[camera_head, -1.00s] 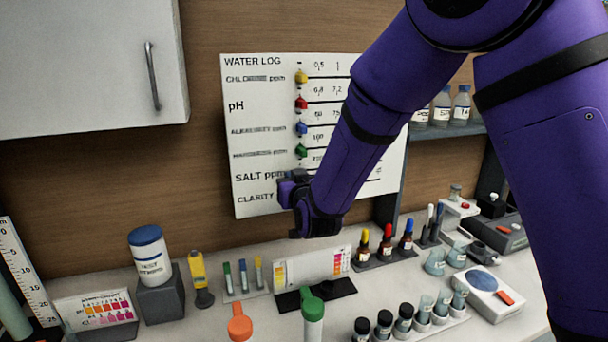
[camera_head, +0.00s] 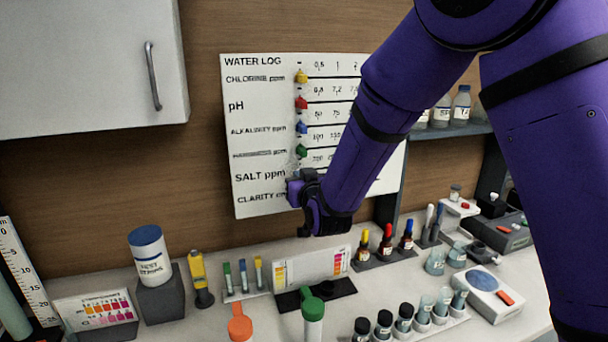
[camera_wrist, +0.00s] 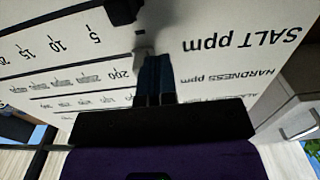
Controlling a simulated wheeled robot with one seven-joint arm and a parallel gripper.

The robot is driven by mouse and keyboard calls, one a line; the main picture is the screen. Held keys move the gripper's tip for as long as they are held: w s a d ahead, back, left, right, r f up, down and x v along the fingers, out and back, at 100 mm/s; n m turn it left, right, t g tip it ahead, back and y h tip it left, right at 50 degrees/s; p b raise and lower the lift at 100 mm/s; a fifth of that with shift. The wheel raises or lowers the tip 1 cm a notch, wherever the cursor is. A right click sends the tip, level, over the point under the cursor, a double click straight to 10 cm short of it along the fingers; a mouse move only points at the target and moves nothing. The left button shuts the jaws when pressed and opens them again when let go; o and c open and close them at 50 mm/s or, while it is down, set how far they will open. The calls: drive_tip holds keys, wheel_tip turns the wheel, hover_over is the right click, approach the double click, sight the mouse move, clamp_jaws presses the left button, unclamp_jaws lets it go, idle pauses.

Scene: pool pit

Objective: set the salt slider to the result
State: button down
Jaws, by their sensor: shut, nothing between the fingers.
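The water log board (camera_head: 250,150) is on the back wall, with a SALT ppm row (camera_head: 260,177) near its lower part. My gripper (camera_head: 303,188) is shut and empty, at the left end of that row's scale, and my arm covers much of the scale. In the wrist view the board is upside down, with the SALT ppm label to the right. There my shut fingertips (camera_wrist: 154,62) are close beside a pale grey slider knob (camera_wrist: 141,48), seemingly the salt slider. I cannot tell whether they touch it. A dark knob (camera_wrist: 123,10) is at the top edge.
Yellow (camera_head: 301,77), red (camera_head: 301,103), blue (camera_head: 302,128) and green (camera_head: 302,151) sliders line the rows above. Below, the counter holds dropper bottles (camera_head: 386,242), a colour chart (camera_head: 312,268) and capped vials (camera_head: 404,318). A wall cabinet (camera_head: 85,65) is at upper left.

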drive_tip(key=w+d, duration=0.2)
drive_tip(key=d, duration=0.6)
drive_tip(key=shift+w+d, duration=0.15)
drive_tip(key=shift+w, duration=0.05)
idle(0.8)
drive_tip(key=shift+s+a, duration=0.25)
drive_tip(key=shift+a, duration=0.45)
drive_tip(key=v, duration=0.7)
drive_tip(key=shift+r, duration=0.1)
